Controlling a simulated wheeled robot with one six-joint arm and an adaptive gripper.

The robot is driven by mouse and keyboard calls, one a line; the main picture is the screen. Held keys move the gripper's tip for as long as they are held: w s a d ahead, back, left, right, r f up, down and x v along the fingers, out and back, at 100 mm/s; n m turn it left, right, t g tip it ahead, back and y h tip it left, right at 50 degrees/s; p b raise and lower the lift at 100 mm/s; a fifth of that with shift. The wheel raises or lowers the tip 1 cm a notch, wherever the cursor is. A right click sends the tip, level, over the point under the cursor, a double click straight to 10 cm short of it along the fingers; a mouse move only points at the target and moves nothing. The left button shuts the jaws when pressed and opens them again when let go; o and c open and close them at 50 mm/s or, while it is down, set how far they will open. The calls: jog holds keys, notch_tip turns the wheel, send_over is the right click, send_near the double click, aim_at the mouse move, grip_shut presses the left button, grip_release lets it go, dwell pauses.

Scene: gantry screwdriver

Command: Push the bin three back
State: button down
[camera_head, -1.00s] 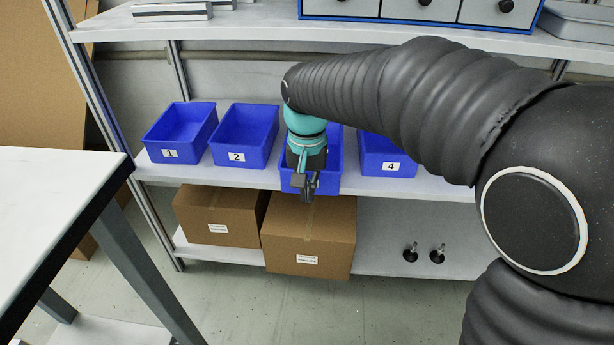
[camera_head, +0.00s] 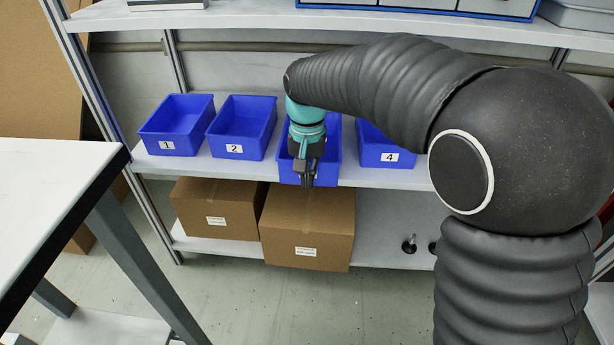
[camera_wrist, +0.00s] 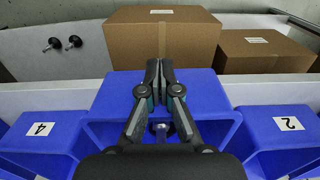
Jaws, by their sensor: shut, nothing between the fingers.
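Bin three (camera_head: 330,163) is a blue open bin on the middle shelf, between bin two (camera_head: 240,125) and bin four (camera_head: 384,150). Its front sticks out farther than the fronts of its neighbours, at the shelf's front edge. My gripper (camera_head: 306,182) is shut and empty, pointing down at the front of bin three and hiding its label. In the wrist view the shut fingers (camera_wrist: 159,68) show over the middle bin (camera_wrist: 105,100). I cannot tell whether they touch its front wall.
Bin one (camera_head: 175,128) stands at the left. Two cardboard boxes (camera_head: 310,235) sit on the lower shelf (camera_head: 380,258). A white-topped table (camera_head: 50,190) is at the left. The upper shelf (camera_head: 230,20) runs above the bins.

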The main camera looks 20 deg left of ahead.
jog(key=w+p, duration=0.2)
jog(key=w+a+p, duration=0.1)
jog(key=w, duration=0.2)
jog(key=shift+a+r+p, duration=0.1)
jog(key=shift+r+p, duration=0.1)
jog(key=shift+p, duration=0.15)
jog(key=shift+w+a+f, duration=0.1)
jog(key=shift+w+f, duration=0.1)
jog(key=shift+w, duration=0.4)
